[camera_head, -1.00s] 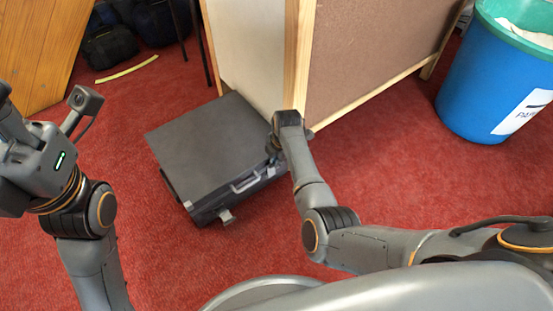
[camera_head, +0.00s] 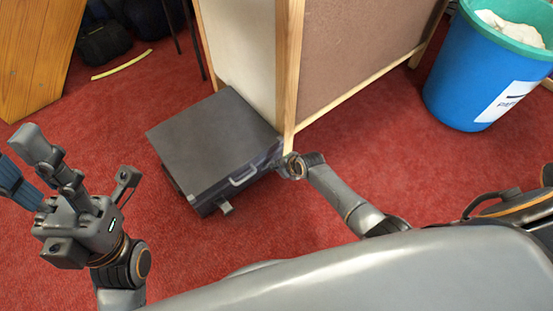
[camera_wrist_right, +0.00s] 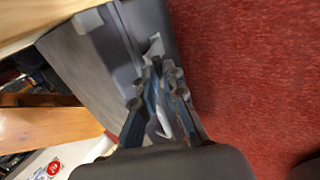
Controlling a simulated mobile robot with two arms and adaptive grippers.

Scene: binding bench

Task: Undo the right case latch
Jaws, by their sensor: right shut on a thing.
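The dark grey case (camera_head: 212,140) lies closed on the red carpet, its front side with the pale handle (camera_head: 243,177) facing me. The left latch (camera_head: 226,208) sticks out from the front. My right gripper (camera_head: 279,164) is at the front's right end, where it hides the right latch in the head view. In the right wrist view, its blue fingers (camera_wrist_right: 160,70) are shut on the pale right latch (camera_wrist_right: 155,46) beside the case (camera_wrist_right: 95,65). My left gripper (camera_head: 22,160) is raised at the left, open and empty, away from the case.
A wood-framed board (camera_head: 350,55) stands right behind the case, close to my right gripper. A blue bin (camera_head: 480,75) stands at the upper right. Dark bags (camera_head: 110,45) and a yellow strip (camera_head: 122,64) lie at the upper left. Carpet in front is clear.

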